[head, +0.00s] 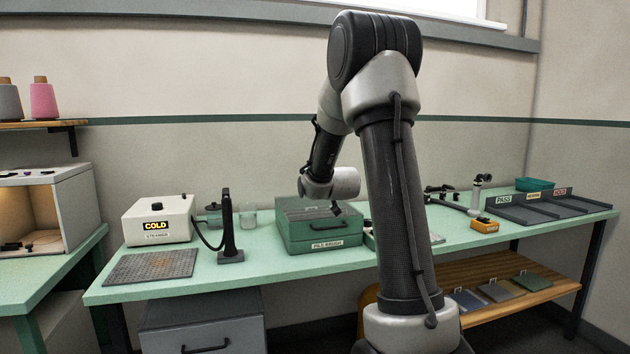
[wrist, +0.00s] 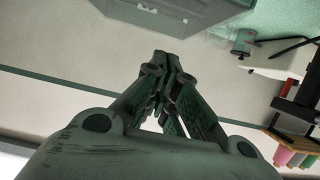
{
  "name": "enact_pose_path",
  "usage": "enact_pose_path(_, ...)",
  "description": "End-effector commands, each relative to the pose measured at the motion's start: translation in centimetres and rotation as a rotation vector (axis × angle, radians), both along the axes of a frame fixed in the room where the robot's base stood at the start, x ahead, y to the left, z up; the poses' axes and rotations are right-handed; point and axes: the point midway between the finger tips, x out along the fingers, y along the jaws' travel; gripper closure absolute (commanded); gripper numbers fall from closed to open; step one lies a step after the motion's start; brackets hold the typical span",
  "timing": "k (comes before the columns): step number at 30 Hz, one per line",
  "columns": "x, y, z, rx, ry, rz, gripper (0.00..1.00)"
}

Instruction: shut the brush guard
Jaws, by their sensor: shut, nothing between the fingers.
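The green brush unit (head: 305,232), labelled PILE BRUSH, sits on the middle of the bench. Its upper green part (head: 300,207) looks like the guard; my wrist partly covers it, and I cannot tell how far open it is. My gripper (head: 337,209) is small and dark in the head view, in front of the unit's top; contact cannot be told. In the wrist view my gripper (wrist: 162,62) has its fingers together with nothing between them. A grey-green box (wrist: 185,14) with a small label, likely the brush unit, shows beyond the fingertips, apart from them in the picture.
A white box with a COLD display (head: 158,221), a black upright tool (head: 228,228) and a dark mat (head: 152,266) stand left of the unit. A yellow device (head: 485,226) and grey sorting trays (head: 535,208) are to the right. My arm hides the bench's middle right.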

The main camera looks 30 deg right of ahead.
Motion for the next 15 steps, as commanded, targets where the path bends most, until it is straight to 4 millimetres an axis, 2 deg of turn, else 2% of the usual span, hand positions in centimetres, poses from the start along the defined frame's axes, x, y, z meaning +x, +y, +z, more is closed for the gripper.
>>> enact_pose_path(1, -0.5, 0.1, -1.2, 0.001, 0.005, 0.0, 1.0)
enact_pose_path(9, -2.6, 0.7, -6.9, 0.003, 0.006, 0.0, 1.0)
enact_pose_path(15, -3.0, 0.9, -10.6, 0.002, 0.005, 0.0, 1.0)
